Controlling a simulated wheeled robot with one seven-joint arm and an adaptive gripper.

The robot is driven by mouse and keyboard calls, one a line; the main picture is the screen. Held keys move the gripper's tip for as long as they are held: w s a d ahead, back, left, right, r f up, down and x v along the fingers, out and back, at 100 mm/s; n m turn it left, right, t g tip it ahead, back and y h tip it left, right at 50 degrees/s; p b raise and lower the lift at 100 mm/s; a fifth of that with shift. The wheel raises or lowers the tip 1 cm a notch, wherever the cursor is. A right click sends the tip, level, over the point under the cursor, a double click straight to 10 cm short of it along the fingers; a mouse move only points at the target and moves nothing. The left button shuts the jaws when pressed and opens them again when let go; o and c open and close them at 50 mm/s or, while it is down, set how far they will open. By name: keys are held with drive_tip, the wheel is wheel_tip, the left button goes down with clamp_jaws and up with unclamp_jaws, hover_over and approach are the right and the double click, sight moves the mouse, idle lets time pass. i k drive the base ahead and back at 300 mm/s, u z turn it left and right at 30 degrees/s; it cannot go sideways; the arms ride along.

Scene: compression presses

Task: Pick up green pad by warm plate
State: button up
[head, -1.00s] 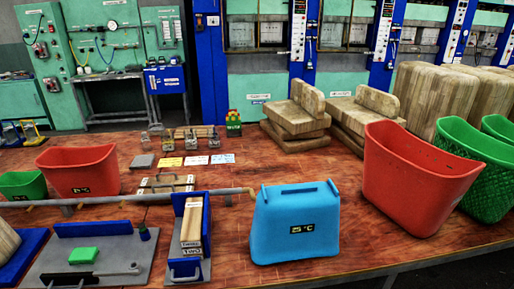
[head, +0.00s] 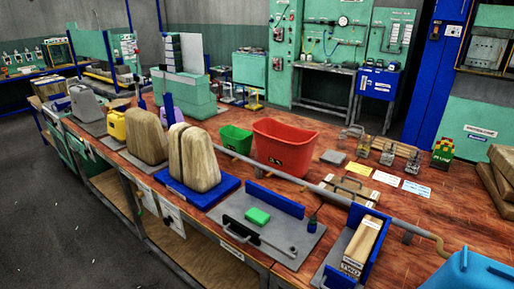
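The green pad (head: 257,216) is a small flat green block. It lies on a grey metal plate (head: 287,236) near the front edge of the table. A blue upright strip (head: 274,199) stands along the plate's back edge. I cannot tell which plate is the warm one. My gripper is not in view.
Left of the plate, beige blocks (head: 194,158) stand on a blue base. A red bin (head: 284,146) and a green bin (head: 236,139) stand behind a long pipe (head: 300,180). A blue holder with wooden pieces (head: 362,247) stands to the right. The floor (head: 60,220) at left is clear.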

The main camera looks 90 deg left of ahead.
sight(260, 218)
drive_tip(key=u, duration=1.8)
